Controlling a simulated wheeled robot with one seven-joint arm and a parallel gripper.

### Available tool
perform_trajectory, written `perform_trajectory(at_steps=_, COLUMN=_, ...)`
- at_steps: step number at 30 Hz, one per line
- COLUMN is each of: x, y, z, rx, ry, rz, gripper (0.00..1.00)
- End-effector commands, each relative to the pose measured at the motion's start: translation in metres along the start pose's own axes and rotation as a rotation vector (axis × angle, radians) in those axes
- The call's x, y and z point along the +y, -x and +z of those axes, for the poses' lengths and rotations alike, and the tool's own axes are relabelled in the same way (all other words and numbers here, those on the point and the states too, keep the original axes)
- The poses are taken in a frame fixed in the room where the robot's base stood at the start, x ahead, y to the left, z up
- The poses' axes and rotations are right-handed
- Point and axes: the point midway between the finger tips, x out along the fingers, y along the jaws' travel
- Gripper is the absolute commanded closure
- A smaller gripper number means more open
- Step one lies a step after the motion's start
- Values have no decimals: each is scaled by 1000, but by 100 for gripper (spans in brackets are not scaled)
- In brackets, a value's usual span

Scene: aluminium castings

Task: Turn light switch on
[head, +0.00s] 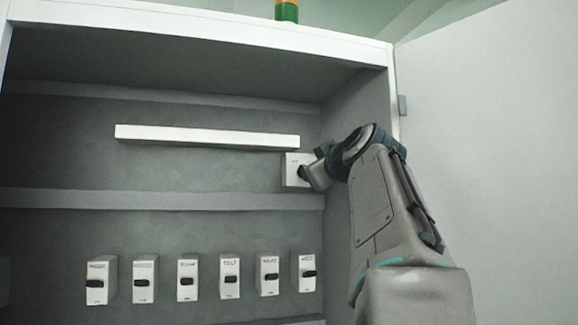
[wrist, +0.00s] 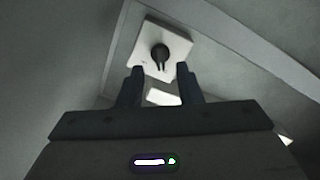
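The light switch (head: 291,170) is a white square box on the cabinet's back wall, just below the right end of a white bar. In the wrist view the switch (wrist: 177,50) shows a dark round knob (wrist: 159,53) with a short pointed lever. My gripper (head: 306,173) is at the switch in the head view and partly covers it. In the wrist view my gripper's two dark fingers (wrist: 160,72) are apart, with nothing between them. The knob lies ahead of the gap; I cannot tell if the fingers touch it.
A long white bar (head: 207,136), possibly a lamp, is on the back wall. Several white breaker boxes (head: 187,278) with black toggles line the lower row. The open cabinet door (head: 480,150) is at the right, beside my arm. A green and orange object (head: 287,11) stands on top.

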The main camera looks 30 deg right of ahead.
Motion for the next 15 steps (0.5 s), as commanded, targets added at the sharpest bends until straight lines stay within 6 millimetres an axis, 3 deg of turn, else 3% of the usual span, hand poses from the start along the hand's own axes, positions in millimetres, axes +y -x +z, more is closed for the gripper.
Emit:
perform_trajectory(at_steps=6, x=1, y=-36, z=-2, rx=0, ry=-2, rz=-2, gripper=68)
perform_trajectory(at_steps=15, x=0, y=-49, z=0, rx=1, ry=-1, rz=0, gripper=68)
